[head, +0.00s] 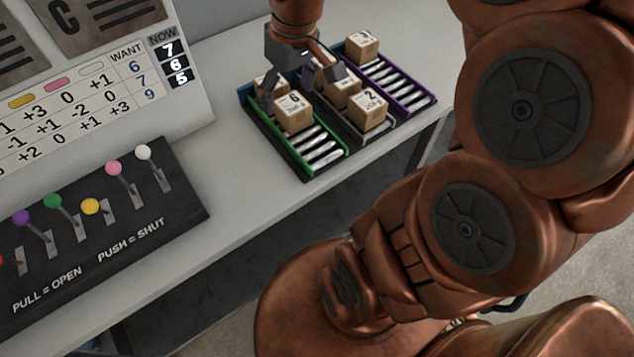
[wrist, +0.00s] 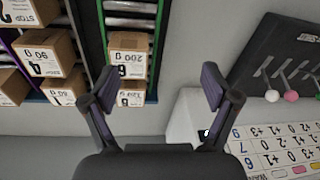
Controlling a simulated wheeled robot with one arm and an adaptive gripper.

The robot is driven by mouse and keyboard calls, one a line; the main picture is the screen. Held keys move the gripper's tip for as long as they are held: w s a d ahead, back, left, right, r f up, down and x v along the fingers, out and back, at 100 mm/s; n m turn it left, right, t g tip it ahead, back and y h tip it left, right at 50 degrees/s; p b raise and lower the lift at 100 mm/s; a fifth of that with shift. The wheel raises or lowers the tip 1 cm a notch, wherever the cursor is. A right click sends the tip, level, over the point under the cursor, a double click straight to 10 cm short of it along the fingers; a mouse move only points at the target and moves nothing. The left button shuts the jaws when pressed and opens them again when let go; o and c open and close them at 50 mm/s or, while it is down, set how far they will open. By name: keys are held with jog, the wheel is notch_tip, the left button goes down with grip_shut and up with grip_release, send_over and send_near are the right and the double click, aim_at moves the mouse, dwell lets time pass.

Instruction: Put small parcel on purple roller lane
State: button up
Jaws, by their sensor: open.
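Several brown boxed parcels sit on three roller lanes. The purple roller lane (head: 410,97) holds one parcel (head: 362,47) at its far end. The green lane (head: 322,149) holds a parcel marked 6 (head: 294,113) and another behind it, partly hidden by my gripper. The grey middle lane holds a parcel marked 2 (head: 369,110) with more behind it. In the wrist view, a 200 G parcel (wrist: 129,56) is on the green lane and a 90 G parcel (wrist: 45,52) on the middle lane. My gripper (head: 305,82) is open and empty above the lanes' far part. Which parcel is the small one, I cannot tell.
A lever panel (head: 110,235) with coloured knobs and a number board (head: 75,120) stand left of the lanes. Bare grey table (head: 235,170) lies between panel and lanes. The purple lane's near rollers are free.

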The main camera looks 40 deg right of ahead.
jog(key=s+a+f+g, duration=0.1)
jog(key=s+a+f, duration=0.2)
jog(key=s, duration=0.5)
jog(key=s+a+f+m+g+h, duration=0.1)
jog(key=s+a+f, duration=0.2)
jog(key=s, duration=0.6)
jog(key=shift+s+a+f+m+g, duration=0.15)
jog(key=shift+a+m+g, duration=0.15)
jog(key=shift+a+g, duration=0.1)
jog(key=shift+r+p, duration=0.45)
